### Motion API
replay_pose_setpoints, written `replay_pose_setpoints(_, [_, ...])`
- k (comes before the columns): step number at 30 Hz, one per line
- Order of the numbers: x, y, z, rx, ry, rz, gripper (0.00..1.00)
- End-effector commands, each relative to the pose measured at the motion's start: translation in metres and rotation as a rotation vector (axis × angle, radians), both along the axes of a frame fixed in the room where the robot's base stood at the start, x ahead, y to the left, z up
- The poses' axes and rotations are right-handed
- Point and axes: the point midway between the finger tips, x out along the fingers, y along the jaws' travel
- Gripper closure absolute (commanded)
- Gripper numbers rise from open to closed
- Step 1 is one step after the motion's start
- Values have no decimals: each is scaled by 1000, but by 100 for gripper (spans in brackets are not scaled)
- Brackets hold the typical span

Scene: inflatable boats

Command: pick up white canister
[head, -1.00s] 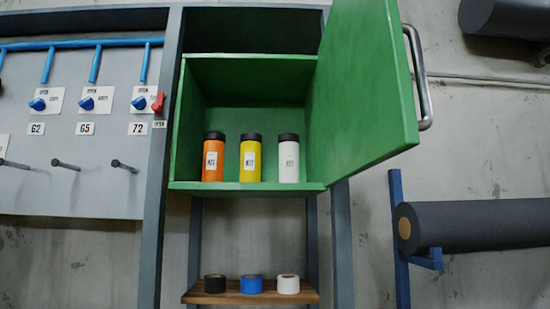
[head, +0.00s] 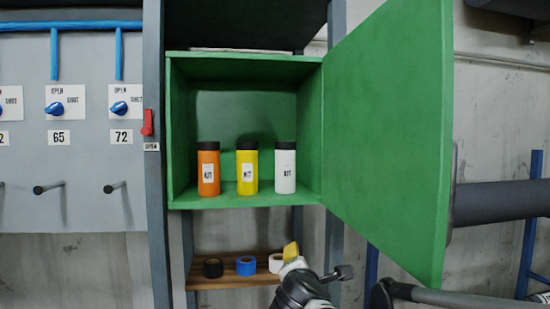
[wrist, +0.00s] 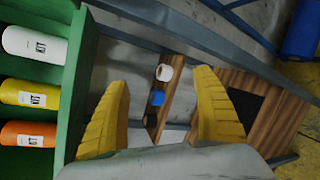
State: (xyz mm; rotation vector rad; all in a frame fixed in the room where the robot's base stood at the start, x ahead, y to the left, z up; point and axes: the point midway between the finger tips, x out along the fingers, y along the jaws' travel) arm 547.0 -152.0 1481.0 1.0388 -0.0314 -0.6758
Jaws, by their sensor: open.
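The white canister (head: 285,168) with a black lid stands upright at the right of the green cabinet (head: 240,201). A yellow canister (head: 247,170) and an orange canister (head: 208,170) stand to its left. In the wrist view, rotated, the white canister (wrist: 35,45) is at the upper left, outside my fingers. My gripper (head: 291,252) is below the cabinet, in front of the lower shelf. In the wrist view my gripper (wrist: 160,105) has its two yellow fingers wide apart with nothing between them close by.
The green door (head: 395,140) stands open at the cabinet's right. A wooden shelf (head: 225,281) below holds black (head: 213,268), blue (head: 246,266) and white (head: 276,263) tape rolls. A panel with valves (head: 70,140) is at the left. A dark roll (head: 500,205) is at the right.

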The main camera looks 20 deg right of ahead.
Motion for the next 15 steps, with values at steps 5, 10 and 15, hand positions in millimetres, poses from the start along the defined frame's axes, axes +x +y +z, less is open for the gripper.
replay_pose_setpoints(5, [47,-8,128,-464,119,118,22])
replay_pose_setpoints(10, [79,-7,193,-804,223,188,22])
replay_pose_setpoints(15, [94,-5,215,-962,277,217,22])
